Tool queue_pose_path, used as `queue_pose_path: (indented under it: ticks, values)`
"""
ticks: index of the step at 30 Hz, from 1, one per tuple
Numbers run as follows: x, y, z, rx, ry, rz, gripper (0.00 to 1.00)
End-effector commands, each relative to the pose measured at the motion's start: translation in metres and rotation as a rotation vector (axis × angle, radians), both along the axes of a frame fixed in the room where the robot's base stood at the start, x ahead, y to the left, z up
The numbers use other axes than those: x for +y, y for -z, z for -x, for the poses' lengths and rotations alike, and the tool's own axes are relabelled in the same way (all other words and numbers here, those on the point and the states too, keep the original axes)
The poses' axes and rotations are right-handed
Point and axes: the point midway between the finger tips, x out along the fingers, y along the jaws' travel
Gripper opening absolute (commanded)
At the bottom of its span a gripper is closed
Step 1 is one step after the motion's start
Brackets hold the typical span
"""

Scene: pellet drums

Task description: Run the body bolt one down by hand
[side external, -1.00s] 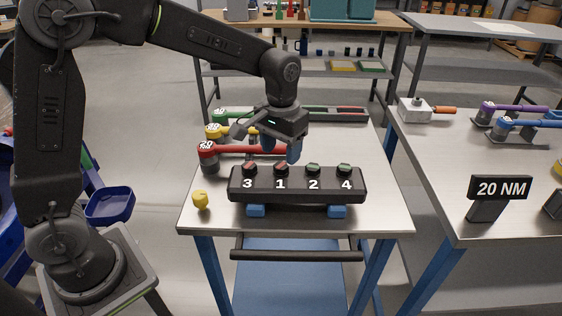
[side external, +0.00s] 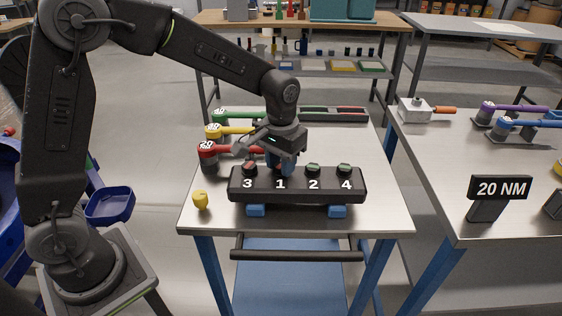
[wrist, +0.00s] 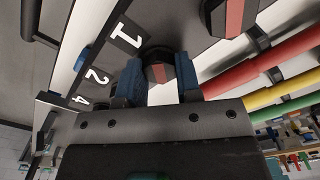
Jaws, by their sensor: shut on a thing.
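The black bar (side external: 295,198) on the bench carries several bolts above labels that read 3, 1, 2, 4 from left to right. My gripper (side external: 281,163) is down at position 1, pointing downward, and its blue fingers largely hide body bolt one. In the wrist view, bolt one (wrist: 157,72) is a dark round head with a red stripe, sitting between the two blue fingers, which are shut on it. Bolt three (side external: 249,169), also red-marked, stands just left. Bolts two (side external: 313,168) and four (side external: 345,168) have green tops.
Red (side external: 209,153), yellow (side external: 215,131) and green (side external: 222,115) torque wrenches lie behind the bar. A 20 NM sign (side external: 499,188) stands on the right bench. Bolt three is close beside my fingers.

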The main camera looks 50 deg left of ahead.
Motion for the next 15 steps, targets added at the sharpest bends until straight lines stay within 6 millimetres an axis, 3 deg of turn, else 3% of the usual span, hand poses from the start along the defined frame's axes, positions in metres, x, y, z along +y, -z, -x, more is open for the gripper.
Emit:
queue_pose_path:
  ticks: [5, 15]
  values:
    - [0.0, -0.0003, -0.0001, -0.001, 0.0, 0.0, 0.08]
    - [0.0, -0.0005, -0.0002, -0.001, 0.06, 0.0, 0.08]
